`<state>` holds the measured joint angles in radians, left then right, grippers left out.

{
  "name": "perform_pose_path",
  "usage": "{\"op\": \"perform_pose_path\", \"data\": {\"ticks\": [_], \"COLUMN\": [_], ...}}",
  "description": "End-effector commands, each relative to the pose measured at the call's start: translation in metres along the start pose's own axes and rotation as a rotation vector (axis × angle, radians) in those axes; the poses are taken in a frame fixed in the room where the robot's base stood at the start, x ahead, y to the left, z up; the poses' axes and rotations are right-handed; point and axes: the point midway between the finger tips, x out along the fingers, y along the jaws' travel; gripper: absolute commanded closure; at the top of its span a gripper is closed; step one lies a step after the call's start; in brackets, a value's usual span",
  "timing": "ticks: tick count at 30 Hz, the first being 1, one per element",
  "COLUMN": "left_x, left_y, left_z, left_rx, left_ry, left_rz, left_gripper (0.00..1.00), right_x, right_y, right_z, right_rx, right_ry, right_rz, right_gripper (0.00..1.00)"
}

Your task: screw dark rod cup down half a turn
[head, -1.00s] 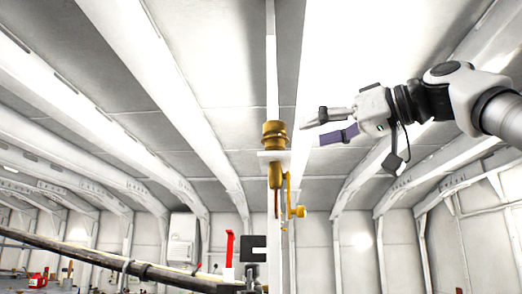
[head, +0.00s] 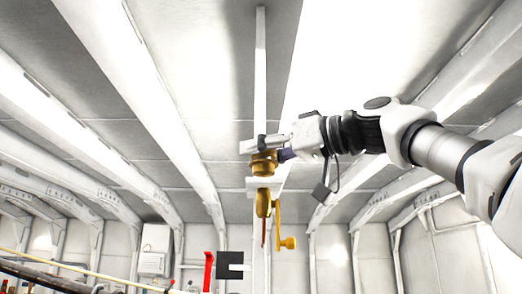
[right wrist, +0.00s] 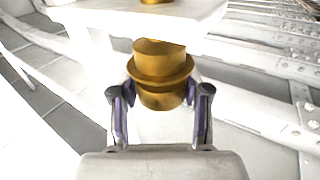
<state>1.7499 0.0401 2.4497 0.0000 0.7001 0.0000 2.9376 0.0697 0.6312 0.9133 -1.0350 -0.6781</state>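A brass cup (head: 264,168) with a flange sits just above a pale plate (head: 254,184) on a white upright post. It also shows in the right wrist view (right wrist: 160,70). A thin dark brown rod (head: 264,234) hangs below the plate, beside a brass crank with a knob (head: 288,242). My right gripper (head: 272,148) is at the cup, its fingers on opposite sides. In the right wrist view, the gripper (right wrist: 160,98) looks open, with narrow gaps beside the cup; the far contact is hidden. My left gripper is out of view.
A black bracket (head: 230,265) and a red upright piece (head: 209,270) stand low, left of the post. A long dark pipe (head: 45,279) runs across the lower left. Ceiling ribs surround the post; the space to its right is open apart from my arm.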

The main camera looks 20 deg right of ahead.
Motion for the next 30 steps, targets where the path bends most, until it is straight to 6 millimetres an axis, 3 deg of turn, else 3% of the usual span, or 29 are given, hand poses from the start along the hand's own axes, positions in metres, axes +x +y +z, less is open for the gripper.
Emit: {"op": "perform_pose_path", "data": {"ticks": [1, 2, 17, 30], "left_x": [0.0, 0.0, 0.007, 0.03], "left_y": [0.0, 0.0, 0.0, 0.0], "left_z": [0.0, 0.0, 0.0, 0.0], "left_rx": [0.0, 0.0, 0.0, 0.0], "left_ry": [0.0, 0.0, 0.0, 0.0], "left_rz": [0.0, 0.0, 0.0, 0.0], "left_gripper": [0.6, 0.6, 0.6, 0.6], "right_x": [-0.001, -0.001, -0.002, -0.002], "right_y": [0.0, 0.0, -0.001, -0.002], "right_z": [-0.001, -0.001, -0.001, -0.003], "right_rx": [0.0, 0.0, -0.003, -0.006], "right_ry": [0.001, 0.002, 0.006, 0.008], "right_rz": [0.001, 0.001, 0.066, 0.395], "right_gripper": [0.83, 0.91, 0.92, 0.91]}}
